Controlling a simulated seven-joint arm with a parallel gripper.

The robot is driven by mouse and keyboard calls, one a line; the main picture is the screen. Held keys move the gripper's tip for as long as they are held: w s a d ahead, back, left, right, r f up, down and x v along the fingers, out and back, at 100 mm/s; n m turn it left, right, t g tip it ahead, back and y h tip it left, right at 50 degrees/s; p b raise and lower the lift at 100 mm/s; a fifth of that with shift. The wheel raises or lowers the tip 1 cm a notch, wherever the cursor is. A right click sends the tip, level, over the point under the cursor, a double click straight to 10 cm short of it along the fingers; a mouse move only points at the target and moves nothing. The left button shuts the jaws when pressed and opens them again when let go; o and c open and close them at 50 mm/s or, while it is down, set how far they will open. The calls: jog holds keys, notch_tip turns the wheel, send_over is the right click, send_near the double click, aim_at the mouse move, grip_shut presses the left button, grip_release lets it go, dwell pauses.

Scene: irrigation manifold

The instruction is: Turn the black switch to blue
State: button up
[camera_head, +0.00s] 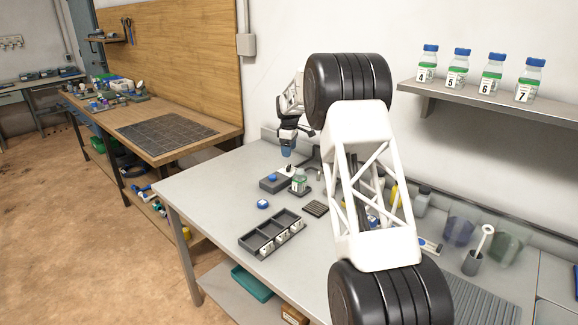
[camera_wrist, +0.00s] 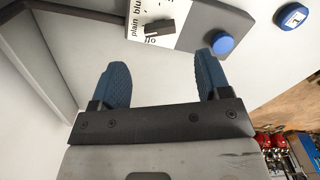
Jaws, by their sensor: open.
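The black switch (camera_wrist: 159,28) is a small dark bar on a white plate (camera_wrist: 180,14) in the wrist view. The plate carries printed words, of which "plain" and part of "blue" can be read. The plate sits on a dark grey box (camera_wrist: 236,22), which also has a round blue button (camera_wrist: 222,44). My gripper (camera_wrist: 162,78) is open, with its blue fingers apart and nothing between them; the switch appears beyond the fingertips. In the head view my gripper (camera_head: 287,152) is above the grey box (camera_head: 270,186); the switch is too small to read there.
Several numbered bottles stand on a wall shelf (camera_head: 500,99). The table's left part is clear.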

aim_at(289, 166)
jog(key=shift+f, duration=0.1)
dwell(0.3)
jog(key=shift+f, duration=3.8)
jog(key=c, duration=0.9)
jog(key=shift+f+m, duration=0.1)
jog(key=shift+m, duration=0.3)
jog(key=m, duration=0.4)
jog(key=shift+s, duration=0.1)
jog(key=m, duration=0.5)
